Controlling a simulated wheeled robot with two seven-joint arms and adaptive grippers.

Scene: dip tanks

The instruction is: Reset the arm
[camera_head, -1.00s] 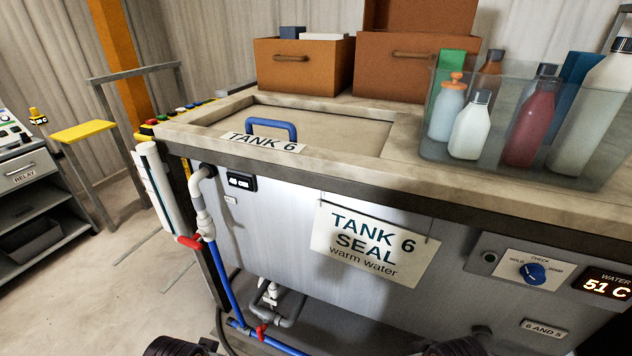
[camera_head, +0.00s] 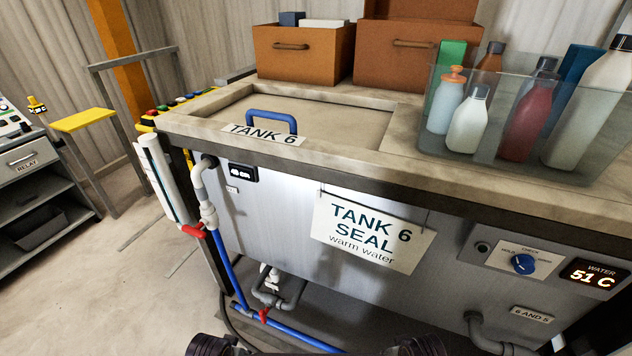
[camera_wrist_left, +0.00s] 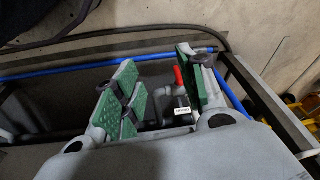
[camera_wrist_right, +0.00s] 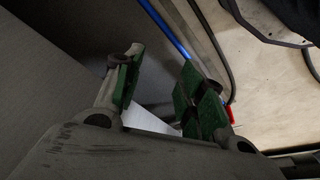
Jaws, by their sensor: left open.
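My left gripper (camera_wrist_left: 158,95) shows in the left wrist view with its green-padded fingers wide apart and nothing held. Behind it are a blue pipe (camera_wrist_left: 40,70) and a red valve handle (camera_wrist_left: 178,76). My right gripper (camera_wrist_right: 160,92) shows in the right wrist view, its green-padded fingers also apart. A pale white patch lies beyond its fingers; I cannot tell what it is. Neither gripper shows in the head view; only dark parts of my arms show at its bottom edge.
The tank 6 bench (camera_head: 440,190) stands ahead, with a blue-handled lid (camera_head: 340,122). A clear bin of bottles (camera_head: 400,150) and brown boxes (camera_head: 300,68) stand on top. A hanging sign (camera_head: 365,232), a check knob (camera_head: 523,264) and pipes are on its front. Floor at left is clear.

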